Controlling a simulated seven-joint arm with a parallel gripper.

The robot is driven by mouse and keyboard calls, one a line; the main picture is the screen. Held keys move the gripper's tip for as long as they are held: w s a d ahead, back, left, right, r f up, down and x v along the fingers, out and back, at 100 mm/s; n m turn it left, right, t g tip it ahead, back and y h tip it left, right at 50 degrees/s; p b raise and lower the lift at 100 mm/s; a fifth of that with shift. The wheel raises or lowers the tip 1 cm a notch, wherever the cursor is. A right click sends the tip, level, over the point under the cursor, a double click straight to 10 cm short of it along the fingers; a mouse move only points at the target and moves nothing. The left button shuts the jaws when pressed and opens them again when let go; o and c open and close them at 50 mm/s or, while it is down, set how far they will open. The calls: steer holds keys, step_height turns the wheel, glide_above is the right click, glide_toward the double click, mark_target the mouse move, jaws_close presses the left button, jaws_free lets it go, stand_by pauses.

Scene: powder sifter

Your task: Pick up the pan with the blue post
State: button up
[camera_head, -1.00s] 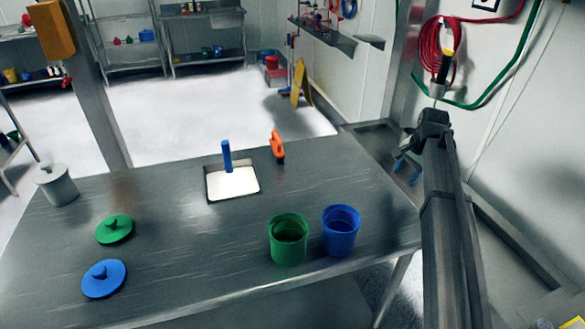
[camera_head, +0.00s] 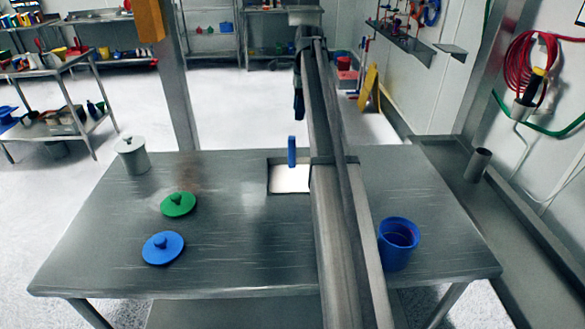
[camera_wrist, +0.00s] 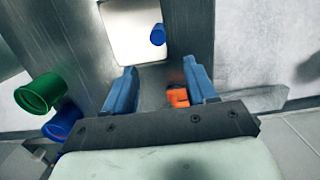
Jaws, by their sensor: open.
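The pan (camera_head: 275,186) is a shallow square pan with white contents, at the back middle of the metal table. Its blue post (camera_head: 292,151) stands upright from it. In the wrist view the pan (camera_wrist: 120,30) is at the top, and the post (camera_wrist: 157,35) shows near its right side. My gripper (camera_wrist: 160,68) is open and empty, its two blue fingers pointing toward the pan, apart from the post. In the head view my gripper (camera_head: 299,104) is above and beyond the post. My arm hides the pan's right side there.
An orange-handled tool (camera_wrist: 178,97) shows between my fingers. A green lid (camera_head: 178,205), blue lid (camera_head: 163,249) and grey lidded pot (camera_head: 132,157) are on the left.

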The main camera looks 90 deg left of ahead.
mark_target(292, 138)
steer(key=s+f, duration=0.1)
steer(key=f, duration=0.1)
steer(key=s+f, duration=0.1)
steer(key=f, duration=0.2)
steer(key=s+f, duration=0.1)
steer(key=f, duration=0.1)
steer(key=shift+a+f, duration=0.1)
steer(key=shift+f, duration=0.3)
steer(key=shift+w+f, duration=0.15)
steer(key=shift+f, duration=1.25)
steer(key=shift+w+f, duration=0.15)
steer(key=shift+f, duration=1.2)
steer(key=shift+c, duration=0.2)
jaws_close()
steer(key=shift+r, duration=0.15)
